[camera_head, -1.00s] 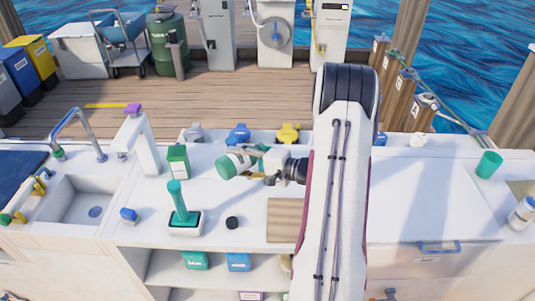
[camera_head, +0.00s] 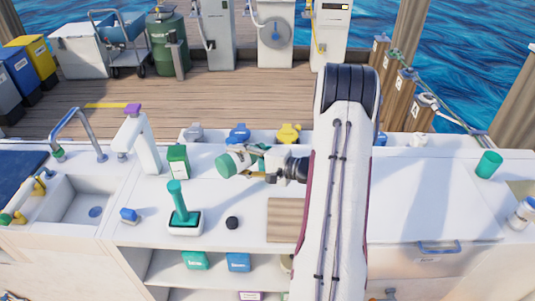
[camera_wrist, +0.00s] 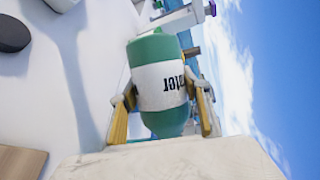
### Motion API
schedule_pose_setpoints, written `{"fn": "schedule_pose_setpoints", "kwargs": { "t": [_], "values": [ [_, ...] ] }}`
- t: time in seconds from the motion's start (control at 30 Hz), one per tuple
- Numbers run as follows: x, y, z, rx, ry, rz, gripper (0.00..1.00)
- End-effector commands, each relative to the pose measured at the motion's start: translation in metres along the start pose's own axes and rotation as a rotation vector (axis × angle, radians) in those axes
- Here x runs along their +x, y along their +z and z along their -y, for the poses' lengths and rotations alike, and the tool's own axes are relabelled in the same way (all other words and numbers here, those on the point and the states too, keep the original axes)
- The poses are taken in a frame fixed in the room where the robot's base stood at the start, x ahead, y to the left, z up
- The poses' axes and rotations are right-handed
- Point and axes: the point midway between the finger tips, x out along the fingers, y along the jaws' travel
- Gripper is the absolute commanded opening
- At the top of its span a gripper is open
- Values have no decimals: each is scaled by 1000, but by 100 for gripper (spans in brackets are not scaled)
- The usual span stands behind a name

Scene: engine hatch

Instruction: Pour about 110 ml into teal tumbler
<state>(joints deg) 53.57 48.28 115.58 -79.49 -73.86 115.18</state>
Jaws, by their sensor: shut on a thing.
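My gripper (camera_head: 250,165) is shut on a green bottle with a white label (camera_head: 226,166), above the white counter left of my arm. The bottle lies tipped over, with one green end towards the left in the head view. In the wrist view the bottle (camera_wrist: 160,85) sits between both fingers (camera_wrist: 165,115), its label upside down and only partly legible. No liquid stream is visible. The teal tumbler (camera_head: 488,164) stands upright on the counter at the far right, well apart from the bottle. Its contents cannot be seen.
A black round cap (camera_head: 232,223) and a wooden board (camera_head: 286,219) lie on the counter. A teal-handled item in a white holder (camera_head: 185,222), a green box (camera_head: 178,161) and a sink (camera_head: 85,207) are to the left. Clear counter lies right of my arm.

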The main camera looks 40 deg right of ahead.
Motion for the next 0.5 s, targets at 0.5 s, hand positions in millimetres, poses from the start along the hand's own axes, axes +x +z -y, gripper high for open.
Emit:
{"fn": "schedule_pose_setpoints", "kwargs": {
  "t": [0.5],
  "values": [
    [3, 1, -8, -80, 34, -22, 16]
  ]
}}
